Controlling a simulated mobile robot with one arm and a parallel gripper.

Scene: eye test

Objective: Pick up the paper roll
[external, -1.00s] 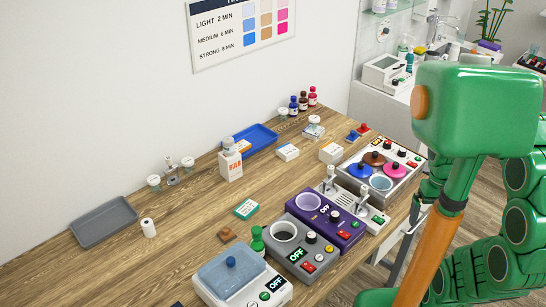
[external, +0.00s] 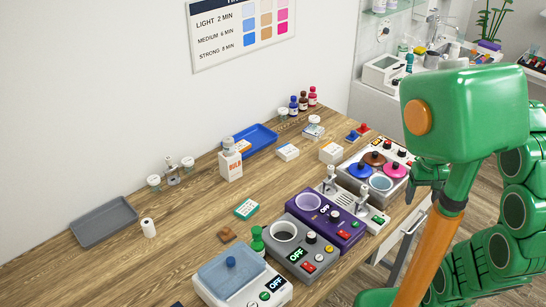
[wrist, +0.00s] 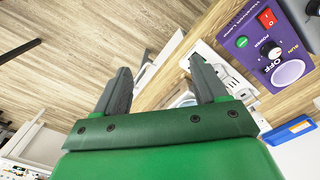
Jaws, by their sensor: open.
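The paper roll (external: 148,228) is a small white cylinder standing upright on the wooden table, at the left in the external view, just right of the grey tray. It is not in the wrist view. My gripper (wrist: 163,82) shows two dark grey fingers spread apart in the wrist view, with nothing between them. It is far from the roll, at the right side near the table's front edge. In the external view it is partly hidden by my arm.
The grey tray (external: 104,222) lies beside the roll. A purple heater (external: 318,220), a grey warmer (external: 290,246) and a lidded device (external: 228,280) line the front edge. A white bottle (external: 230,162) and a blue tray (external: 262,138) stand further back. Bare wood surrounds the roll's front.

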